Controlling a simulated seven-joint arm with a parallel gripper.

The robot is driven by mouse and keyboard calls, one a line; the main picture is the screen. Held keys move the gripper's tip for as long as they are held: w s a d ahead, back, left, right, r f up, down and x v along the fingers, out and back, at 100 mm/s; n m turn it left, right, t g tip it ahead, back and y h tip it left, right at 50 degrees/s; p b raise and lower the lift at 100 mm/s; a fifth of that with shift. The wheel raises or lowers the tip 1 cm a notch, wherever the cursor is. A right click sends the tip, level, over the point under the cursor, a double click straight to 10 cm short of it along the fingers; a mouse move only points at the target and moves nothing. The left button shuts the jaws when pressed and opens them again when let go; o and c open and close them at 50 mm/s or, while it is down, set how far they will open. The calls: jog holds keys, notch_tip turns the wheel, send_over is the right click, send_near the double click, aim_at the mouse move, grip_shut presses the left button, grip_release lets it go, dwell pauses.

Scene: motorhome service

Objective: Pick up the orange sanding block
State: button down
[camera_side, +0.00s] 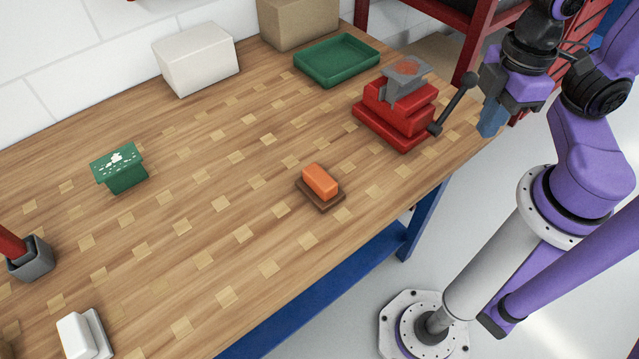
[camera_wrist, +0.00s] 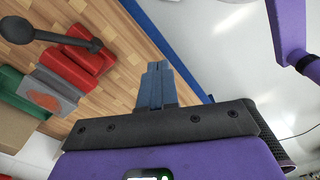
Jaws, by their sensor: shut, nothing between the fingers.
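The orange sanding block (camera_side: 320,181) lies on a small brown base (camera_side: 334,202) near the front edge of the wooden bench, in the side view. It does not show in the wrist view. My gripper (camera_side: 490,124) is at the right, past the red vise, well apart from the block. In the wrist view its blue-grey fingers (camera_wrist: 155,80) are together with nothing between them.
A red vise (camera_side: 397,112) with a dark handle (camera_side: 455,103) stands between my gripper and the block; it also shows in the wrist view (camera_wrist: 80,55). A green tray (camera_side: 337,60), boxes (camera_side: 197,60) and a green item (camera_side: 119,168) stand farther off. Bench (camera_side: 235,165) around the block is clear.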

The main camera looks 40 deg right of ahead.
grip_release()
jog(key=n, duration=0.5)
send_over(320, 176)
jog(key=f, duration=1.1)
jog(key=shift+s+d+f, duration=0.15)
jog(key=shift+s+d, duration=0.05)
jog(key=shift+d, duration=0.1)
jog(key=shift+w+a+f, duration=0.1)
jog(key=shift+a+f, duration=0.05)
jog(key=shift+f, duration=1.2)
jog(key=shift+w+a+f, duration=0.1)
jog(key=shift+a+f, duration=0.05)
jog(key=shift+f, duration=1.2)
